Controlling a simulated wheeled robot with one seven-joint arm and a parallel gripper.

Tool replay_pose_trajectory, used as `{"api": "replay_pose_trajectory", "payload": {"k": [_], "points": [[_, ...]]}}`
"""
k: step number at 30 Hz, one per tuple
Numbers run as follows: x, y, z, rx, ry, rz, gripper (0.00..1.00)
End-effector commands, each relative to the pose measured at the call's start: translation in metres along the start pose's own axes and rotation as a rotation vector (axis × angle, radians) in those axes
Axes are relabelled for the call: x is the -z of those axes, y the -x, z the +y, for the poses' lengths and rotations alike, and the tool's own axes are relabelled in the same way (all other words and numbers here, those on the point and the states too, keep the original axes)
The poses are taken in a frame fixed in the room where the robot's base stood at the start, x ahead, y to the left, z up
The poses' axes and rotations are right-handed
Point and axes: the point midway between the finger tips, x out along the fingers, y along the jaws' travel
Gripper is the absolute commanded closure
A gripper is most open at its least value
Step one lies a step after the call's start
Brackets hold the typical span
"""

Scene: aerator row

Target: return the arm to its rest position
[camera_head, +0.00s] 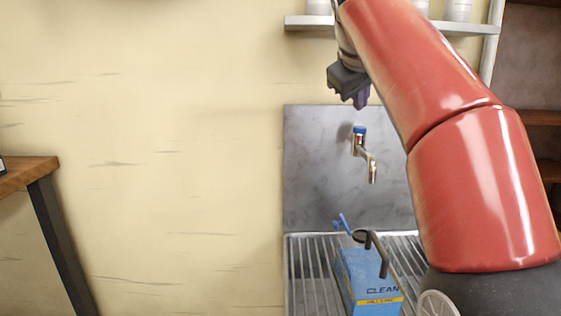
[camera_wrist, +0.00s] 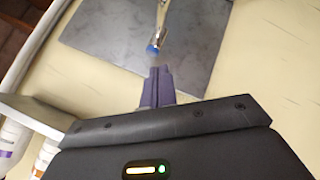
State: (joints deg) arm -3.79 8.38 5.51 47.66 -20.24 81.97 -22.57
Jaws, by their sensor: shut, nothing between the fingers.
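My red arm crosses the right half of the head view. My gripper (camera_head: 360,97) hangs at its end, in front of the wall above the grey metal panel. In the wrist view the purple fingers of my gripper (camera_wrist: 158,84) are together with nothing between them. A small tap (camera_head: 361,150) with a blue top and a metal spout sticks out from the panel, below my gripper and apart from it. The tap also shows in the wrist view (camera_wrist: 156,38), beyond the fingertips.
A shelf (camera_head: 300,22) with white containers is close behind the arm at the top. A blue box (camera_head: 367,280) marked CLEAN stands on a ribbed metal rack (camera_head: 305,270), with a dark hooked thing by it. A wooden table (camera_head: 25,172) is at left. The wall between is clear.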

Motion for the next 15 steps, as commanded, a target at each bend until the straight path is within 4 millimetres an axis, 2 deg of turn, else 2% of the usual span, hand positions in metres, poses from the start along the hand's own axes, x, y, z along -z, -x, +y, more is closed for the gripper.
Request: {"api": "replay_pose_trajectory", "payload": {"k": [8, 15], "points": [[-0.012, 0.001, -0.008, 0.016, -0.013, -0.007, 1.0], [-0.034, 0.001, -0.022, 0.041, -0.038, -0.021, 1.0]]}}
